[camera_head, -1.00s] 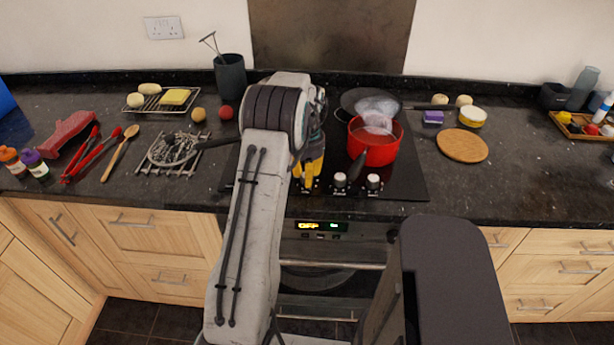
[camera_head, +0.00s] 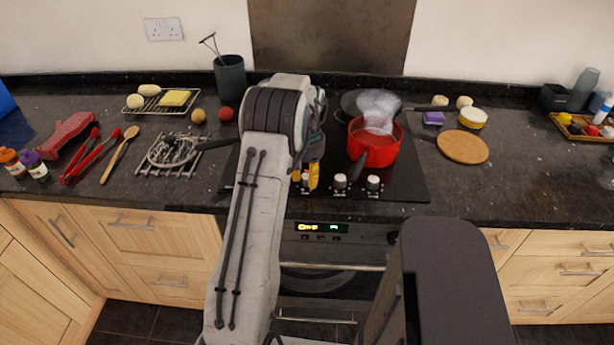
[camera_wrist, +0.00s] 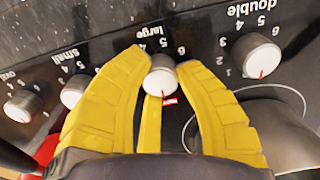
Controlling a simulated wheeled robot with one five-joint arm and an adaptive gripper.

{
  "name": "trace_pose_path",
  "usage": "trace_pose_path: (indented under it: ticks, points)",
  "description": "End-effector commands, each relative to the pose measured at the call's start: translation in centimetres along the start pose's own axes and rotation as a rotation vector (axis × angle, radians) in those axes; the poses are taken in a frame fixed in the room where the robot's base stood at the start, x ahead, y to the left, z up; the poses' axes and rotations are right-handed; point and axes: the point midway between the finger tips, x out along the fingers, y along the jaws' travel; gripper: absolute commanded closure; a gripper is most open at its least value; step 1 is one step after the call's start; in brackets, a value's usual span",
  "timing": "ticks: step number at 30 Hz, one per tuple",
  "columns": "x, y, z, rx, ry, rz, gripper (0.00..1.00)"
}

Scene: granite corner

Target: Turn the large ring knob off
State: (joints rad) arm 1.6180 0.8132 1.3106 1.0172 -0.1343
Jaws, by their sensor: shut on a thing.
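The large ring knob (camera_wrist: 161,82) is a round white-topped knob with a dark skirt under the printed word "large" in the wrist view. A red mark shows at its lower edge, on the side away from the numbers. My gripper (camera_wrist: 160,68) has its yellow fingers on either side of this knob and is shut on it. In the head view my gripper (camera_head: 314,176) is at the hob's front edge, mostly hidden behind my arm. The large knob cannot be made out clearly there.
The double knob (camera_wrist: 257,56) is close to the right finger, and the small knob (camera_wrist: 76,91) is close to the left. A steaming red pot (camera_head: 374,146) stands on the hob behind the knobs, its dark handle pointing forward. A wooden board (camera_head: 462,146) lies to the right.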

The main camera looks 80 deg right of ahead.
Motion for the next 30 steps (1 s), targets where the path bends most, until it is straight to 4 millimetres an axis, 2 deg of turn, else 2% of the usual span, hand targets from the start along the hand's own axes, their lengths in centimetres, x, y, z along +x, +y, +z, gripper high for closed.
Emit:
trace_pose_path:
  ticks: [5,6,15,24,30]
  points:
    - [0.3,0.0,0.3,0.0,-0.01,-0.001,1.0]
    - [0.3,0.0,0.3,0.0,-0.01,-0.001,0.67]
    - [0.1,0.0,0.1,0.001,-0.004,-0.001,0.41]
    - [-0.2,0.0,0.0,0.001,0.0,0.0,0.41]
    - [-2.3,0.0,-0.1,0.001,0.003,0.0,0.41]
